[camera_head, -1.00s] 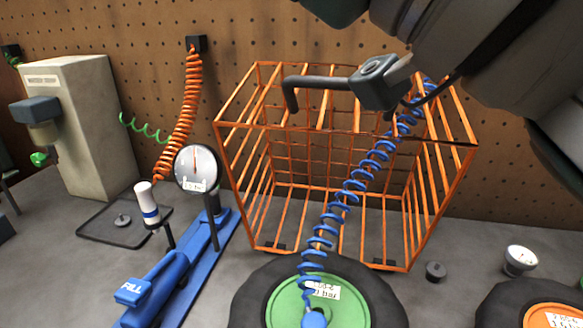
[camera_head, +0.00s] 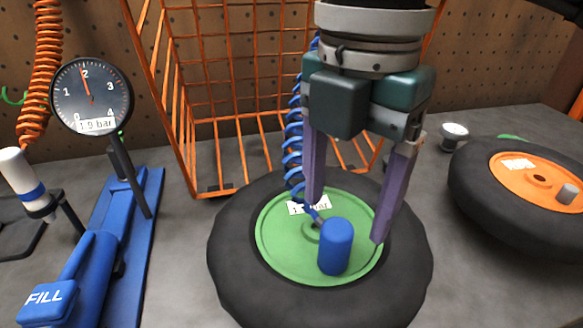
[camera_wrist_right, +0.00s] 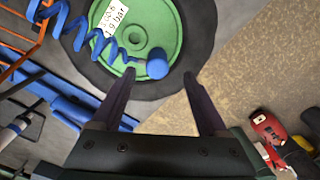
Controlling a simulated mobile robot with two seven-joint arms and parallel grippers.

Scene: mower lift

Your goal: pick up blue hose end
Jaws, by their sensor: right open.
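The blue hose end (camera_head: 336,246) is a rounded blue cylinder at the end of the coiled blue hose (camera_head: 293,150). It is over the green hub (camera_head: 285,258) of the black tyre (camera_head: 235,275). My right gripper (camera_head: 346,222) points down with its purple fingers spread, above and around the hose end's sides, and holds nothing. In the right wrist view the hose end (camera_wrist_right: 157,68) shows beyond and between the open fingertips (camera_wrist_right: 161,74). Whether the hose end touches the hub is unclear. My left gripper is not in view.
An orange wire cage (camera_head: 190,100) stands behind the tyre. A pressure gauge (camera_head: 92,95) and a blue FILL lever (camera_head: 45,303) are at left. A second tyre with an orange hub (camera_head: 535,180) lies at right. The wrist view shows a red object (camera_wrist_right: 268,128).

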